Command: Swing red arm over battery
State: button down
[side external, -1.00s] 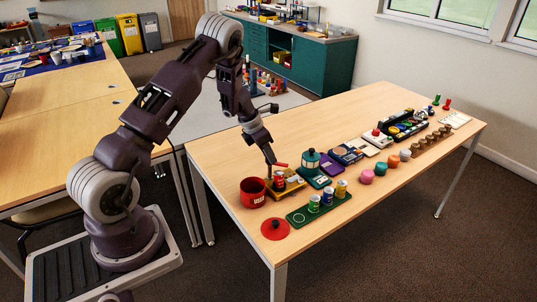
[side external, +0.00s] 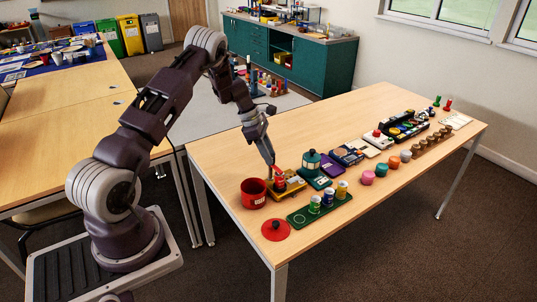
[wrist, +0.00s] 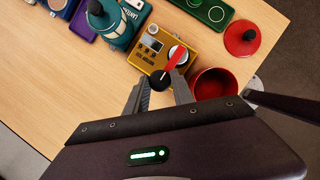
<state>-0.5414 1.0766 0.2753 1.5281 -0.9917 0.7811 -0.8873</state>
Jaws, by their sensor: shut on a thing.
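The yellow battery tester (side external: 291,188) stands near the table's left end, and it also shows in the wrist view (wrist: 152,58). In the wrist view the round pale top of the battery (wrist: 172,50) shows beneath the red arm (wrist: 175,57). The red arm runs from a black knob (wrist: 160,78) up and right across that top. My gripper (wrist: 160,88) is shut on the knob end of the red arm, with one finger on each side. Whether the arm touches the battery cannot be told.
A red pot (side external: 253,193) stands close left of the tester, and a red lid (side external: 275,230) lies in front. A green tray (side external: 320,208) holds small cans. A teal lantern (side external: 311,162) stands close behind.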

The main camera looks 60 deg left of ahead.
jog(key=shift+w, duration=0.1)
dwell(0.4)
jog(key=c, duration=1.1)
grip_release()
jog(key=v, duration=0.7)
